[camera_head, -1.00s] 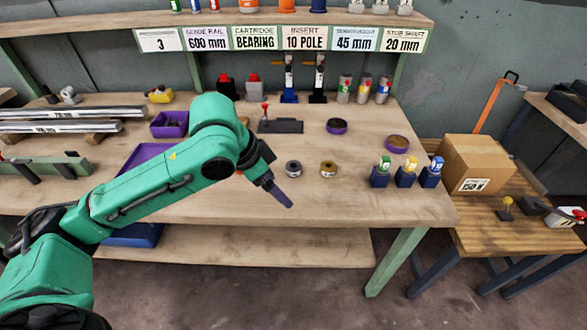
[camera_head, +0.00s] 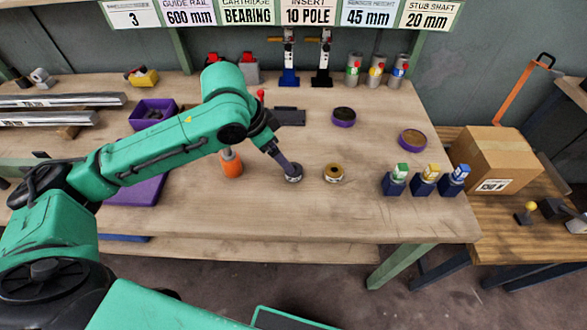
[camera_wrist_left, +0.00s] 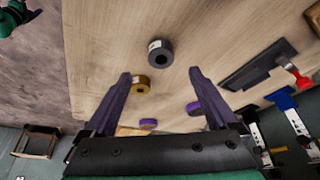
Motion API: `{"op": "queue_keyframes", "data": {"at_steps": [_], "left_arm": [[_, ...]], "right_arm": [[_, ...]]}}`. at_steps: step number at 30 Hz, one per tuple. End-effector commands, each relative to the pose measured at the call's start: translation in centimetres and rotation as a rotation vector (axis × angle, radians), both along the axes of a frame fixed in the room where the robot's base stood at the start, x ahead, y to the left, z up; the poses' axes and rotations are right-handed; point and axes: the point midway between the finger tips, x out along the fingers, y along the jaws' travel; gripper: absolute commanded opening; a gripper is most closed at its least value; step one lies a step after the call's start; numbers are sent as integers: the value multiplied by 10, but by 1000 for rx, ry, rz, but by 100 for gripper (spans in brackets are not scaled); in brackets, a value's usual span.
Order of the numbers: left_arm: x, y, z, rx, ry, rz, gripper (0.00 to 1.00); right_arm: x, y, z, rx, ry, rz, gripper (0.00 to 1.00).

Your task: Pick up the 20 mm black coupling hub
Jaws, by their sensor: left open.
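The black coupling hub (camera_head: 294,177) is a dark ring with a centre hole and a pale label, lying on the wooden bench. It also shows in the left wrist view (camera_wrist_left: 161,55), just beyond the fingertips and roughly centred between them. My left gripper (camera_head: 285,165) points down at the hub and overlaps its upper edge in the head view. In the left wrist view my left gripper (camera_wrist_left: 160,76) is open with nothing between its purple fingers. A brass-coloured hub (camera_head: 333,174) lies to the right of the black one, apart from it. My right gripper is out of view.
An orange bottle (camera_head: 232,165) stands left of my gripper. Purple round pieces (camera_head: 343,118) lie behind and to the right. Several blue blocks with coloured tops (camera_head: 424,181) stand at the right. The bench front is clear. A cardboard box (camera_head: 493,160) sits on the side table.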

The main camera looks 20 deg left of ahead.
Motion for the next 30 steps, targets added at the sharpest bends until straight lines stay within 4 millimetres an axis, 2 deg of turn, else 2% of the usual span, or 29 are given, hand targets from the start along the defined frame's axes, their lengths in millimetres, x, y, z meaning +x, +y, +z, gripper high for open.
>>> {"op": "queue_keyframes", "data": {"at_steps": [1,3,8,13,16,21,23,24,28,29,30], "left_arm": [[3,-4,-13,-2,4,-1,92],[8,-7,-25,-1,1,1,92],[13,-13,-43,-1,1,0,92],[22,-23,-73,0,0,0,92],[25,-25,-81,0,-2,-1,92],[25,-25,-81,0,-3,0,92],[25,-25,-81,1,-2,0,73],[25,-25,-81,1,-2,0,58],[25,-25,-81,1,-2,0,8],[25,-25,-81,1,-2,0,0],[25,-25,-80,0,-4,0,0]], "right_arm": [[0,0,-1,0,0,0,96],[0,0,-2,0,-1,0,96],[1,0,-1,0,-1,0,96],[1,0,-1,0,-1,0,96],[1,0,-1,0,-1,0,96],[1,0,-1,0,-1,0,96],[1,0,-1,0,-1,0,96],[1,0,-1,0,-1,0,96],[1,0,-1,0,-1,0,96],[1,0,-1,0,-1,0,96],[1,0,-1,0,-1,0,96]]}}
